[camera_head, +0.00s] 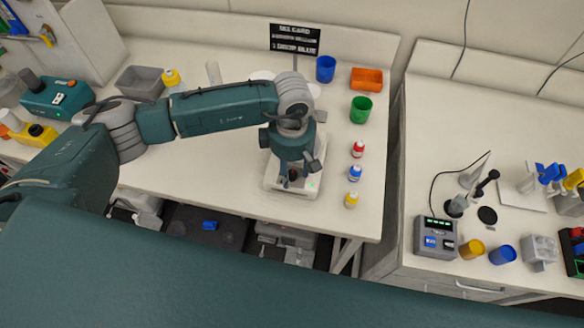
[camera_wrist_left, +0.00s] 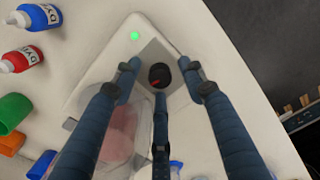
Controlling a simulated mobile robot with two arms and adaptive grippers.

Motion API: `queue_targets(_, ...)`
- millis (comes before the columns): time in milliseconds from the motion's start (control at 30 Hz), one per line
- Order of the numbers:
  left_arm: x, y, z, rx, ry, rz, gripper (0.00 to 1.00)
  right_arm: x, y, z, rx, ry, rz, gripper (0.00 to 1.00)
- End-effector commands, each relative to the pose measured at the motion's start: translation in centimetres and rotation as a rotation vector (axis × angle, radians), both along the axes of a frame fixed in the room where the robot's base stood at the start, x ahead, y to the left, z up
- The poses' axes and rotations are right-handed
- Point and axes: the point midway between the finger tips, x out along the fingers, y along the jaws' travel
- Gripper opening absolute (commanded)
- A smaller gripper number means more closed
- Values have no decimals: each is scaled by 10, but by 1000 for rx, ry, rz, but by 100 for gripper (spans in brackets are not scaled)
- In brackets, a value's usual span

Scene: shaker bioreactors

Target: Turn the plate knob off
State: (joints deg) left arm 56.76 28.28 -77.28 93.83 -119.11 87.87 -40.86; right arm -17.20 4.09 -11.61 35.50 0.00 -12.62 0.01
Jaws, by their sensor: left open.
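The plate device is a white box (camera_head: 273,182) near the front edge of the middle table; its white casing fills the middle of the left wrist view (camera_wrist_left: 110,65). A green light (camera_wrist_left: 134,36) glows on the casing, also seen in the head view (camera_head: 312,185). My left gripper (camera_head: 292,176) points down over the knob. Its three fingers (camera_wrist_left: 160,80) are spread around the knob, open, with gaps at the sides; contact with the lower finger is unclear. My right gripper is not in view.
A clear vessel with pink contents (camera_wrist_left: 118,130) stands beside the fingers. Red (camera_head: 358,149), blue (camera_head: 355,173) and yellow (camera_head: 352,199) bottles stand right of the device. Green (camera_head: 361,109) and blue (camera_head: 325,68) cups stand behind. The table's front edge is close.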

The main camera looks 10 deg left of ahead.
Motion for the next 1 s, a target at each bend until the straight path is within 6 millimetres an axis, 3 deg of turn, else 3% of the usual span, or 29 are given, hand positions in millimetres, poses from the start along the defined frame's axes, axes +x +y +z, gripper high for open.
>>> queue_targets(67, 0, 0, 0, 0, 0, 0, 42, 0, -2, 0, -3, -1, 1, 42)
queue_targets(200, 0, 0, 0, 0, 0, 0, 14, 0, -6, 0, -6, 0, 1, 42)
queue_targets(300, 0, 0, 0, 0, 0, 0, 0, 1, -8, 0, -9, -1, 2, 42)
queue_targets(667, 0, 0, -2, 1, -1, 49, 0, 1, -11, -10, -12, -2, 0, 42)
queue_targets(1000, 1, 0, -5, -1, -3, 283, 0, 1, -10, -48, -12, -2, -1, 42)
